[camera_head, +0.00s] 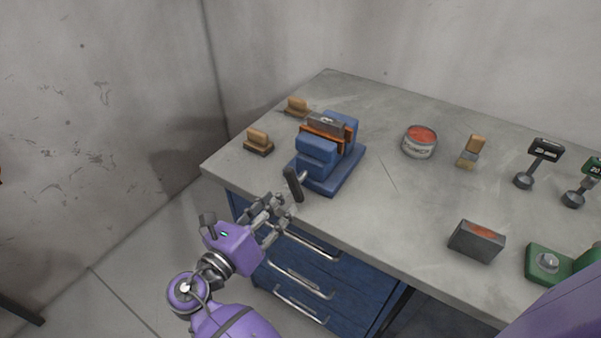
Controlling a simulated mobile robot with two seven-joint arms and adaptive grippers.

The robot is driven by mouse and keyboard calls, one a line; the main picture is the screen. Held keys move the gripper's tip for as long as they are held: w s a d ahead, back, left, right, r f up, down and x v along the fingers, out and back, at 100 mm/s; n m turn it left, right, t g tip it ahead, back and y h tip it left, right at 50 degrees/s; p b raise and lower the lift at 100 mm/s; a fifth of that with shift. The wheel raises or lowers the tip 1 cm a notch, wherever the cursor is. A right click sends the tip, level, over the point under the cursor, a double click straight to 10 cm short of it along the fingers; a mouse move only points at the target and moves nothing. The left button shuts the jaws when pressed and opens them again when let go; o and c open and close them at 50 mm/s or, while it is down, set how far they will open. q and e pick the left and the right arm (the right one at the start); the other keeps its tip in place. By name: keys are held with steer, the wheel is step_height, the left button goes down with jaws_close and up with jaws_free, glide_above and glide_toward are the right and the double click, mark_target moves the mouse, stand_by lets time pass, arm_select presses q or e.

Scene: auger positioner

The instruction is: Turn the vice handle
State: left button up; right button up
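The blue vice (318,150) stands at the near left corner of the grey workbench, with a brown and grey block between its jaws. Its dark handle (293,184) sticks out at the front, over the bench's edge, tilted slightly from upright.
The workbench (380,194) has blue drawers (315,270) below. Wooden-handled brushes (258,141) lie left of and behind the vice. A red-topped can (420,142), a grey block (476,241), gauges (541,160) and a green device (548,263) stand to the right.

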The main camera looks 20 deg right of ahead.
mark_target(290, 185)
steer(key=x, duration=0.7)
steer(key=shift+w+d+p, duration=0.1)
steer(key=shift+d+p, duration=0.1)
steer(key=shift+p, duration=0.15)
steer(key=shift+c, duration=0.3)
jaws_close()
